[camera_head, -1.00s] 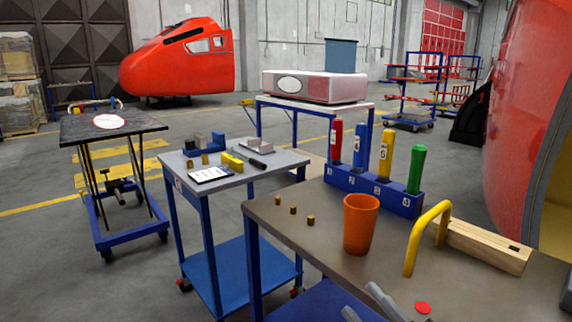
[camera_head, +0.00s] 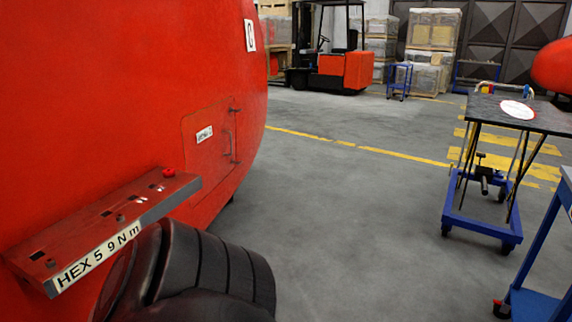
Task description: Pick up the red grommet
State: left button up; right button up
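A small red round piece (camera_head: 168,172), which may be the red grommet, sits on top of a red ledge (camera_head: 90,228) at the left. The ledge has a grey edge, several small holes and a label reading "HEX 5 9 Nm". Another small dark piece sits in or on the ledge nearer the front. No gripper fingers show in this view. A black ribbed shape, which looks like part of my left arm, covers the bottom left and hides what is behind it.
The large red nosecone (camera_head: 120,90) fills the left side behind the ledge. A blue wheeled lift cart (camera_head: 480,222) stands at the right, with a blue table frame (camera_head: 530,305) at the lower right edge. A red forklift (camera_head: 345,70) stands far back. The middle floor is clear.

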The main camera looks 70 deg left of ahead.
aim_at(168, 173)
jog(key=u, duration=2.8)
jog(key=k, duration=0.3)
jog(key=z, duration=1.3)
jog(key=i, duration=0.3)
jog(key=u, duration=1.4)
jog(key=i, duration=1.1)
jog(key=u, duration=1.2)
